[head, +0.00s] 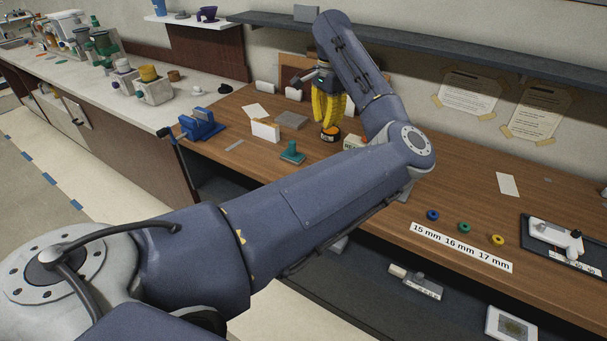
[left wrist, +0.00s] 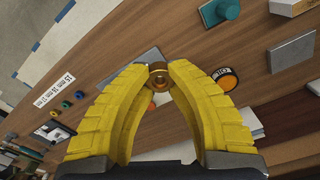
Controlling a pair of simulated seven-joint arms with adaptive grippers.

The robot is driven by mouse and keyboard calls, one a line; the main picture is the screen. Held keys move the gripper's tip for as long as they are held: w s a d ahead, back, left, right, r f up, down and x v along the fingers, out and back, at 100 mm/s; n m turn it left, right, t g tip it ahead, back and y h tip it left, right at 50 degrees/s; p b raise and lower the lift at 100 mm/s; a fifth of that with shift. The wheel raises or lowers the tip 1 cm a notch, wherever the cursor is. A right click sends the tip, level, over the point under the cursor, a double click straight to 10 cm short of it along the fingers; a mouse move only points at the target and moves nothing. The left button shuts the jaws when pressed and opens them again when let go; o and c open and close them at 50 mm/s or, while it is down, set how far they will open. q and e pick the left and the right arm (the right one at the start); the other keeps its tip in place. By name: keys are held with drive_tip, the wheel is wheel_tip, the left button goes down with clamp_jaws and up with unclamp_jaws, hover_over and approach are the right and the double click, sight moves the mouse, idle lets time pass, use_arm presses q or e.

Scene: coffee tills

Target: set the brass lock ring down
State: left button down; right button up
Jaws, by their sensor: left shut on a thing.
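My left gripper (head: 328,122) has yellow fingers pointing down over the wooden bench. In the left wrist view its fingertips (left wrist: 158,72) are closed on the brass lock ring (left wrist: 158,78), a small ring with a dark hole. I cannot make out the ring in the head view, and its height over the bench is unclear. A black round piece with an orange face (left wrist: 226,79) lies just right of the fingertips in the left wrist view; it also shows below the fingers in the head view (head: 331,134). My right gripper is not in view.
A teal-green tool (head: 292,153), a blue vise (head: 200,125) and a grey block (head: 291,120) stand left of the gripper. Coloured rings, one of them blue (head: 432,215), lie by a size strip (head: 461,247). A dark tray (head: 540,228) is at right. Bare wood lies between.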

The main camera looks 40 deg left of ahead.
use_arm(q)
wheel_tip(320, 180, down, 20)
drive_tip(key=shift+a, duration=0.1)
idle(0.7)
drive_tip(key=shift+s+f, duration=0.1)
drive_tip(key=c, duration=1.3)
unclamp_jaws()
drive_tip(key=shift+c, duration=0.2)
wheel_tip(320, 180, up, 12)
